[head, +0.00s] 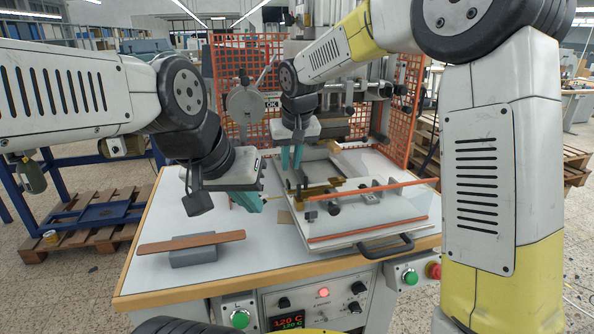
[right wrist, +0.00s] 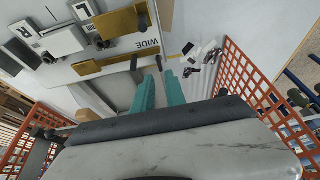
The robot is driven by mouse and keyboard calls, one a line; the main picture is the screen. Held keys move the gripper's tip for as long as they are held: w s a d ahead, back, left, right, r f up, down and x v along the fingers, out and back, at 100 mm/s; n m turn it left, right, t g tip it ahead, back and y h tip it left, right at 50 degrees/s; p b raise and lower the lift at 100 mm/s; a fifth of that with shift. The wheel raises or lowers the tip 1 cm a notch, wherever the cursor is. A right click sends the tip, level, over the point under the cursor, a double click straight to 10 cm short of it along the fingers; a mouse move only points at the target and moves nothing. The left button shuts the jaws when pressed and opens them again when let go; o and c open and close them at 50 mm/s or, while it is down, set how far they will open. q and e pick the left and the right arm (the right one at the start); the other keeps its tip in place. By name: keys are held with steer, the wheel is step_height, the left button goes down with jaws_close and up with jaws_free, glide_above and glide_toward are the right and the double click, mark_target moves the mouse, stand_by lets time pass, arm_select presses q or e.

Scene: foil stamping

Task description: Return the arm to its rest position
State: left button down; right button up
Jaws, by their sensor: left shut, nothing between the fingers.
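My left gripper (head: 248,201) is low over the left-middle of the white worktop, its teal fingers shut and empty. The fingers point right toward the stamping machine's sliding plate (head: 375,232). My right gripper (head: 291,158) hangs farther back, left of the press column, with its teal fingers pointing down. In the right wrist view my right gripper (right wrist: 160,85) shows a gap between its two fingers and nothing held. A brown strip (head: 192,242) lies across a grey block (head: 193,256) at the front left, apart from both grippers.
An orange mesh guard (head: 240,75) stands behind the press. The plate carries brass-coloured bars and clamps, and a black handle (head: 385,247) sticks out in front. A control panel (head: 315,300) is below the worktop (head: 150,285). The worktop's front left is mostly clear.

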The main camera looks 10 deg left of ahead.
steer(key=shift+s+r, duration=0.2)
steer(key=shift+r, duration=0.2)
steer(key=shift+d, duration=0.1)
steer(key=s+d+r+m, duration=0.1)
steer(key=s+d+r, duration=0.15)
steer(key=d, duration=0.25)
steer(key=s+d+r, duration=0.2)
steer(key=s+d, duration=0.1)
steer(key=d, duration=0.3)
steer(key=s+d+m+t, duration=0.1)
steer(key=s+d, duration=0.6)
steer(key=s, duration=0.3)
steer(key=s+d+f+m+t, duration=0.1)
steer(key=s+d+m, duration=0.1)
steer(key=s+d, duration=0.5)
steer(key=s, duration=0.2)
steer(key=shift+s+d+f, duration=0.15)
steer(key=shift+s+f, duration=0.1)
steer(key=shift+s, duration=0.1)
